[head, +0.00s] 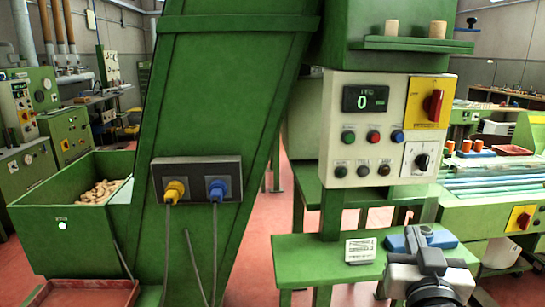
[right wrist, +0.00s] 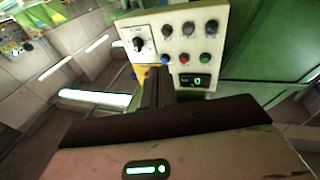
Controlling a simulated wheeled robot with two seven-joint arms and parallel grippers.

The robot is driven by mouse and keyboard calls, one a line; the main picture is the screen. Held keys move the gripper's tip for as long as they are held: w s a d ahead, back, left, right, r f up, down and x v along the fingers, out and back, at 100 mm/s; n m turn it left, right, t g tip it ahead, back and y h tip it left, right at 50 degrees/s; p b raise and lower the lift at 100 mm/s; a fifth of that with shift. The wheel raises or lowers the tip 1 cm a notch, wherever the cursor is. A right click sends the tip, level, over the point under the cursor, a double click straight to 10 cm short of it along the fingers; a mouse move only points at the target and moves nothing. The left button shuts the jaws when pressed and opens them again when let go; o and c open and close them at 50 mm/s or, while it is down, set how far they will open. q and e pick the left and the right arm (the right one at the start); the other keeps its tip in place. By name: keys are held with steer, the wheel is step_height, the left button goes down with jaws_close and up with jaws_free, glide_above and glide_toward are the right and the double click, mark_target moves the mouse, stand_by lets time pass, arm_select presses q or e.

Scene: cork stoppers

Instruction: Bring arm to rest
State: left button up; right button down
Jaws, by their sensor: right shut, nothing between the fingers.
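My right arm comes in at the lower right of the head view, and its gripper (head: 416,236) is over the right part of the low green bench (head: 305,262), in front of and below the control panel (head: 350,130). In the right wrist view the dark fingers of my right gripper (right wrist: 157,88) are together with nothing between them. The control panel (right wrist: 178,45) appears upside down beyond them, apart from the fingertips as far as I can tell. My left gripper is not in view.
A green hopper (head: 70,235) with corks (head: 101,192) stands at the left. A sloping green chute (head: 215,110) with two cables rises in the middle. Two corks stand on a small shelf (head: 420,45). A white label card (head: 360,250) is on the bench. Red floor shows between machines.

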steer(key=s+a+f+n+g+y+b, duration=0.1)
steer(key=s+a+f+g+y+b, duration=0.1)
steer(key=s+f, duration=0.4)
steer(key=s+a+f+n+g+y+b, duration=0.1)
steer(key=s+f, duration=0.5)
steer(key=f, duration=1.1)
steer(key=s+a+f+n+g+y+b, duration=0.2)
steer(key=s+a+f+g+y, duration=0.2)
steer(key=f, duration=0.7)
steer(key=s+a+g, duration=0.1)
steer(key=s+a, duration=0.1)
steer(key=a, duration=0.1)
steer(key=shift+s+f+y+b, duration=0.2)
steer(key=shift+s+y+b, duration=0.05)
steer(key=shift+y+b, duration=0.15)
